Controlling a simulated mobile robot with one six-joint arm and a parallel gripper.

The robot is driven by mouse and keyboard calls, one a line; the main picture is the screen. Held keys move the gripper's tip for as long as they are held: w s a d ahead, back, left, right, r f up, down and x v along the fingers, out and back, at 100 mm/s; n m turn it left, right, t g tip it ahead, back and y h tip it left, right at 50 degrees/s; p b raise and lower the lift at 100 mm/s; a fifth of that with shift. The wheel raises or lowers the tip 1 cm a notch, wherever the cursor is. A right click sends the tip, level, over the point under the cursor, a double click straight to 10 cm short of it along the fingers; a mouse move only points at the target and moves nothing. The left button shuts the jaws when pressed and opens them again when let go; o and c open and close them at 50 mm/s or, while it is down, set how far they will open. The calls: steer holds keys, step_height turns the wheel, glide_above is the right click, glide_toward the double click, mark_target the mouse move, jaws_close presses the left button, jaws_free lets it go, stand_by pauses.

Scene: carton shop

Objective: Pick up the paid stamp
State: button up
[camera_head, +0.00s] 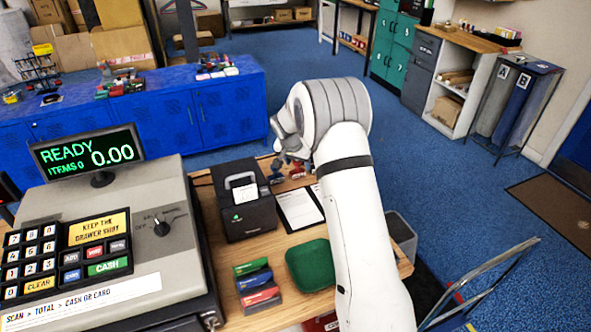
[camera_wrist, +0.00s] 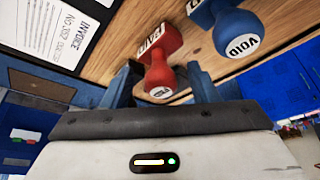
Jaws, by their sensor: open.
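The paid stamp is red, with a label that appears to read PAID; in the wrist view the red stamp (camera_wrist: 158,55) lies between my open gripper's (camera_wrist: 166,80) two dark blue fingers. Whether either finger touches it cannot be told. In the head view my gripper (camera_head: 284,160) is low over the back of the wooden counter, largely hidden by my white arm. Small red and blue shapes show under it there, too small to tell apart surely.
A blue VOID stamp (camera_wrist: 232,25) stands close to the right of the red one. An invoice sheet (camera_wrist: 62,25) is at left.

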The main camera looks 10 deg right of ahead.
steer(key=shift+c, duration=0.3)
steer(key=c, duration=1)
step_height(320, 180, up, 10)
steer(key=shift+r+b, duration=0.1)
steer(key=shift+b, duration=1.05)
steer(key=o, duration=0.5)
steer(key=c, duration=0.3)
steer(key=shift+o, duration=1.2)
steer(key=shift+c, duration=1.3)
